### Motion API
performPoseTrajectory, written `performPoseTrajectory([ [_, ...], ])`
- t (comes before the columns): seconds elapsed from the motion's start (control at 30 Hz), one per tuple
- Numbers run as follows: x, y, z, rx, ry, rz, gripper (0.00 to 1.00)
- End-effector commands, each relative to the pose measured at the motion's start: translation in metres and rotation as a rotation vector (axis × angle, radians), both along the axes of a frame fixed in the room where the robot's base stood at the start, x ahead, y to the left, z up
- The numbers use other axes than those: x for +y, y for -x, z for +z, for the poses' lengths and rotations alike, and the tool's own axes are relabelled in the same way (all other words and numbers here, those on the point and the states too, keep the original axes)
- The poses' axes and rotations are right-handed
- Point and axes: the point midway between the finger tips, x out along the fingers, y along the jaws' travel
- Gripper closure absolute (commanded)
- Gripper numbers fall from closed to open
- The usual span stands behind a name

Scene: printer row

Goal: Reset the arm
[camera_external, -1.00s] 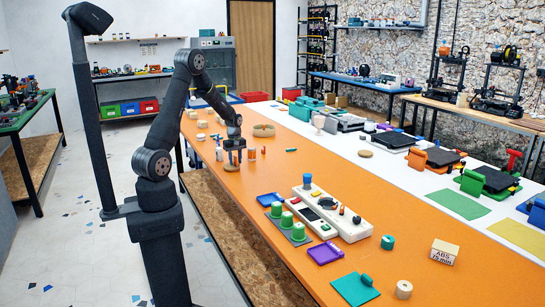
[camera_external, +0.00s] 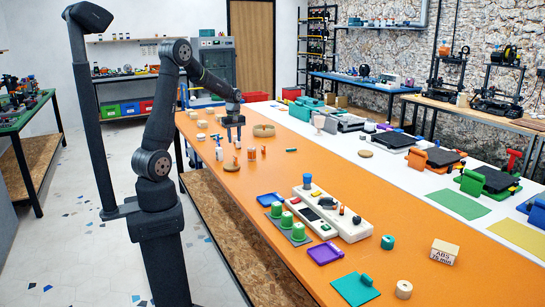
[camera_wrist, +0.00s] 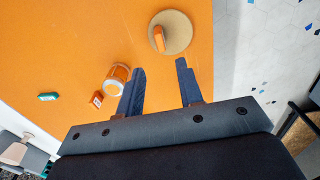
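My gripper (camera_external: 234,138) hangs above the far left part of the orange table (camera_external: 225,215), with nothing between its fingers. In the wrist view my gripper (camera_wrist: 160,88) has its two dark fingers spread apart. Below it in the external view stands a round tan disc (camera_external: 231,165) with an upright piece on it. In the wrist view this disc (camera_wrist: 178,40) carries an orange piece (camera_wrist: 158,38) and lies past the fingertips. A clear and orange cup-like item (camera_wrist: 117,78) lies left of the left finger.
A small orange item (camera_wrist: 96,98) and a green item (camera_wrist: 48,97) lie on the table. A white and dark device (camera_external: 333,213), green round pieces (camera_external: 277,209) and a purple tray (camera_external: 325,253) are nearer. Printers line the right side.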

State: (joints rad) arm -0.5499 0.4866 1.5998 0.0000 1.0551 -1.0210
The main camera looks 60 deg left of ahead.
Motion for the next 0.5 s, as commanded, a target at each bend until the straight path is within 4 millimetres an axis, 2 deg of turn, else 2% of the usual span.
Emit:
performPoseTrajectory([
  [0.17,0.000,0.000,-0.003,0.001,0.001,0.000,0.66],
  [0.27,0.000,0.000,-0.012,0.002,0.001,0.000,0.66],
  [0.5,0.000,0.001,-0.054,0.004,0.003,0.000,0.66],
])
